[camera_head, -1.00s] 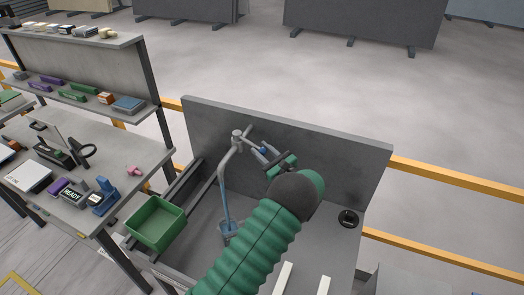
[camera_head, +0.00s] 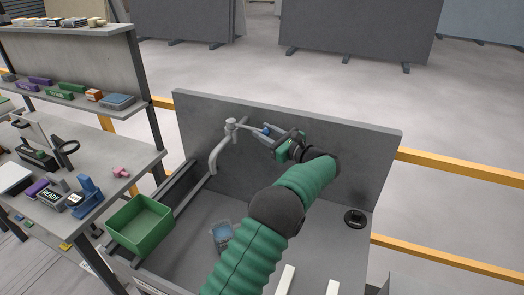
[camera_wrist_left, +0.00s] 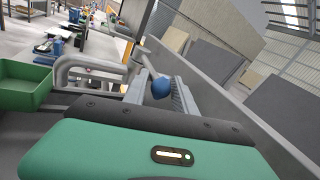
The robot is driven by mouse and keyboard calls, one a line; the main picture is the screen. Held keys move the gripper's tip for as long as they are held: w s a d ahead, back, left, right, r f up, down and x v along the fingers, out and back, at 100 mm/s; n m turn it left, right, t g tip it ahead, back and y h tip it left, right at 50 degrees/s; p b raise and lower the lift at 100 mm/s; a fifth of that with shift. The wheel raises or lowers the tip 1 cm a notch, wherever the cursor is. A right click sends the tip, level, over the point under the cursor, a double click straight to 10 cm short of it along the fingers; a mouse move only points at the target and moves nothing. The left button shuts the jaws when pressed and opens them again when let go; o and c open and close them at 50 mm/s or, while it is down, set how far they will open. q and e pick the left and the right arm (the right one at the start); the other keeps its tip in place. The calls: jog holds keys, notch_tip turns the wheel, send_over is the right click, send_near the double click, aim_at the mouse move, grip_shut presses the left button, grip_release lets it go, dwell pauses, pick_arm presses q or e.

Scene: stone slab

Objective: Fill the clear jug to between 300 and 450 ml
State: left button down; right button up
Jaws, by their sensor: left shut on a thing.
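The clear jug (camera_head: 222,238) stands in the grey basin near the tap, left of my green arm. Bluish water shows in it, but I cannot read its level or any marks. The grey tap (camera_head: 213,158) curves down from the back slab, and no stream shows under its spout. My left gripper (camera_head: 268,134) is shut on the tap's blue knob (camera_head: 265,129). The left wrist view shows the blue knob (camera_wrist_left: 160,88) between the two fingers (camera_wrist_left: 158,82). My right gripper is not in view.
A green bin (camera_head: 140,223) sits at the basin's left edge. A workbench (camera_head: 120,165) with tools stands further left. A black round fitting (camera_head: 355,218) is at the basin's right. Two pale strips (camera_head: 285,280) lie at the front. The upright slab (camera_head: 330,150) closes off the back.

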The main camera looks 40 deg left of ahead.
pick_arm(q)
jog(key=shift+w+r, duration=0.2)
jog(key=shift+w, duration=0.3)
jog(key=shift+r, duration=0.1)
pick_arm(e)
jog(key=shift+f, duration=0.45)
pick_arm(q)
jog(key=c, duration=1.2)
grip_release()
jog(key=shift+o, duration=0.6)
jog(key=shift+w+f, duration=0.2)
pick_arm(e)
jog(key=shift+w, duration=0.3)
pick_arm(q)
jog(key=shift+s, duration=0.15)
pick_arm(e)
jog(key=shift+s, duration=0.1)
